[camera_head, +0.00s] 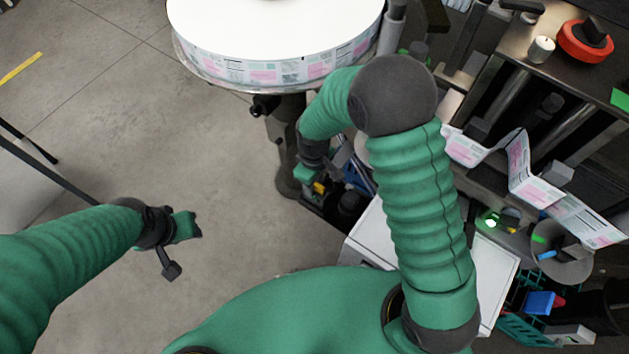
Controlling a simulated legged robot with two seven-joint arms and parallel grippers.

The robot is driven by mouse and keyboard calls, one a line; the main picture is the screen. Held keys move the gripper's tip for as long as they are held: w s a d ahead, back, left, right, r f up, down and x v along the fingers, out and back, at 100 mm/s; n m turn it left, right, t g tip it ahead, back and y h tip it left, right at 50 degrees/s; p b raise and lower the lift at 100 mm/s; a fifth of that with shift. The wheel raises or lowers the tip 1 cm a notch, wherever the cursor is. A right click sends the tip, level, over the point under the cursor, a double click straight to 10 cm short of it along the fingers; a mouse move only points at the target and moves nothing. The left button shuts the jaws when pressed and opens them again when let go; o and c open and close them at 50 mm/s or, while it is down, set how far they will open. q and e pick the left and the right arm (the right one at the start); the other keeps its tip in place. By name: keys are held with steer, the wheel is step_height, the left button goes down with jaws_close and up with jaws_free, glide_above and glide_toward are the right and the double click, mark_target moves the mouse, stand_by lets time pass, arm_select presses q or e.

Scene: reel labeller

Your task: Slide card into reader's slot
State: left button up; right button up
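I cannot make out the card or a reader's slot for certain. My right arm arches up and folds back down. Its gripper (320,188) is near the label reel's stand, beside small dark, blue and yellow parts. The forearm partly hides it, and I cannot tell whether it is open or holds anything. My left gripper (190,228) is over bare floor on the left, away from the machine. Its fingers are too small and dark to tell open from shut. A small unit with a lit green spot (491,222) is on the machine at right.
A large white label reel (275,72) stands at the top. A white box (368,238) lies behind my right arm. A teal crate (525,330) is at lower right. The left floor is mostly clear.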

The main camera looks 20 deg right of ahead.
step_height(320, 180, up, 17)
steer(key=shift+w+f, duration=0.15)
stand_by(0.4)
steer(key=shift+a, duration=0.1)
steer(key=shift+s+d+f+m+t, duration=0.45)
steer(key=shift+s+d+f+m, duration=0.4)
steer(key=shift+s+d+m, duration=0.6)
steer(key=shift+s+d+f+m+t, duration=0.5)
steer(key=shift+s+d+f+m, duration=0.5)
steer(key=shift+s, duration=0.85)
steer(key=shift+s+d+f+m+t, duration=0.45)
steer(key=shift+s+d+f+m, duration=0.3)
steer(key=shift+s+d+m, duration=0.75)
steer(key=shift+s+a, duration=0.2)
steer(key=shift+a, duration=0.1)
steer(key=shift+s+r, duration=0.1)
steer(key=shift+d, duration=0.15)
